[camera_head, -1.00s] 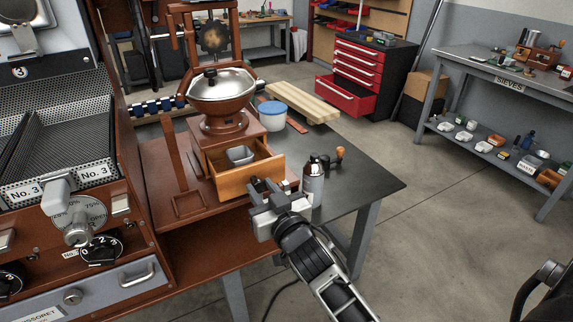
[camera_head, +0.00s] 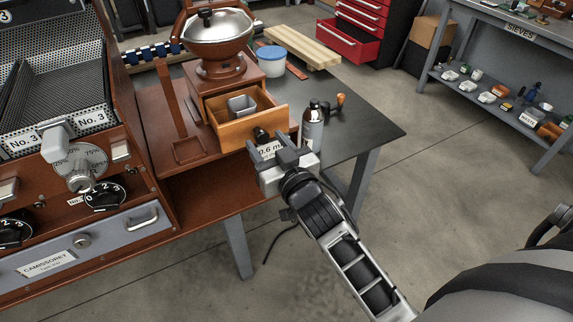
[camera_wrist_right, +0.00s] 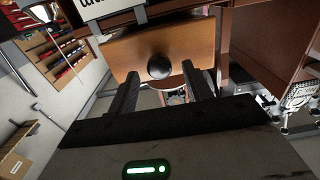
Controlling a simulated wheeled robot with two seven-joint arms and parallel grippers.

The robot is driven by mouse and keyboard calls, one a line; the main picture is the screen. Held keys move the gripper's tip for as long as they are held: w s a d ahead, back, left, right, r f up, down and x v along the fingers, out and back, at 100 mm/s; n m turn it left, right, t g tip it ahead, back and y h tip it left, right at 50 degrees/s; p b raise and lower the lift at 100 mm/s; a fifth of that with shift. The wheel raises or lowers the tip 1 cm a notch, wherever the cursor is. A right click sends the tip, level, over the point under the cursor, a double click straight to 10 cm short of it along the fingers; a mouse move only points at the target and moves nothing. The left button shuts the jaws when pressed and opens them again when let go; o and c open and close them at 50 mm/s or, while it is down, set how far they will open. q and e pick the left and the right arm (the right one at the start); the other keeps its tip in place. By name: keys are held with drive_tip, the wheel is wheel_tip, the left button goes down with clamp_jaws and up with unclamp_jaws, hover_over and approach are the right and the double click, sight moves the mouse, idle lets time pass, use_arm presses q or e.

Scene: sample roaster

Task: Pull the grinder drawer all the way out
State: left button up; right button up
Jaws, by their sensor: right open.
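The grinder drawer (camera_head: 248,130) is a wooden box that stands open out of the grinder's base, with a grey metal cup (camera_head: 242,105) inside. Its dark round knob (camera_head: 260,135) is on the front face. In the right wrist view the knob (camera_wrist_right: 159,67) shows in front of the wooden drawer front (camera_wrist_right: 185,45). My right gripper (camera_head: 284,153) is open, just in front of the drawer. Its two fingers (camera_wrist_right: 163,84) point toward the drawer front, with the knob seen between their tips. It does not grip the knob. My left gripper is not in view.
A bottle (camera_head: 312,128) stands close to the right gripper. A lidded white tub (camera_head: 271,63) is behind the drawer. The roaster (camera_head: 60,190) fills the left side. Open floor lies right of the table.

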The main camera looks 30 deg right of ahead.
drive_tip(key=s+b, duration=0.1)
drive_tip(key=s, duration=1.4)
drive_tip(key=shift+b, duration=0.35)
drive_tip(key=shift+f, duration=0.1)
drive_tip(key=s+a+f+n+g+y, duration=0.1)
drive_tip(key=s+a+f+g, duration=0.1)
drive_tip(key=f, duration=0.6)
drive_tip(key=s+a+f+n+g+y, duration=0.1)
drive_tip(key=a+f+g, duration=0.3)
drive_tip(key=f, duration=0.5)
drive_tip(key=shift+s+f+n+g+y, duration=0.2)
drive_tip(key=shift+s+n+g+y, duration=0.1)
drive_tip(key=shift+s+g+y, duration=0.45)
